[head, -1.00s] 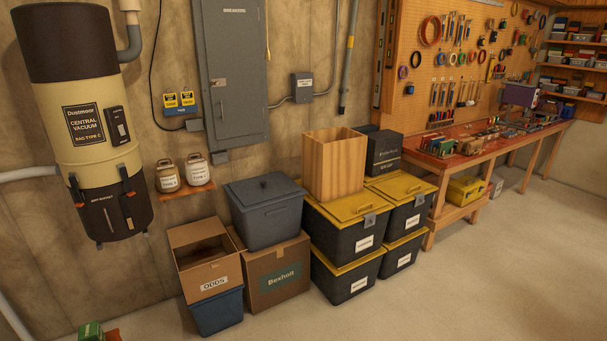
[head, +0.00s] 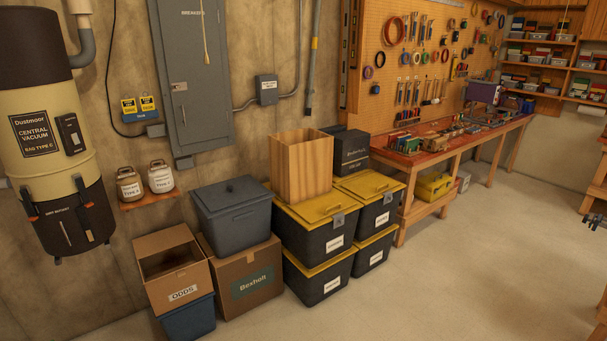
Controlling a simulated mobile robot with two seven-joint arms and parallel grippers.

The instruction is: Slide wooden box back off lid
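The wooden box (head: 302,168) is tall, open-topped and made of light vertical boards. It stands upright on the rear part of a yellow lid (head: 322,207), which covers the upper left black tote (head: 310,236). The front part of the lid, with its handle and a grey latch, is bare. The box's bottom rear edge is hidden.
A grey lidded bin (head: 232,212) on a Boxholt carton (head: 245,280) stands left of the totes. A dark box (head: 350,152) stands behind right. A workbench (head: 450,142) runs along the pegboard wall. The floor (head: 430,285) in front is clear.

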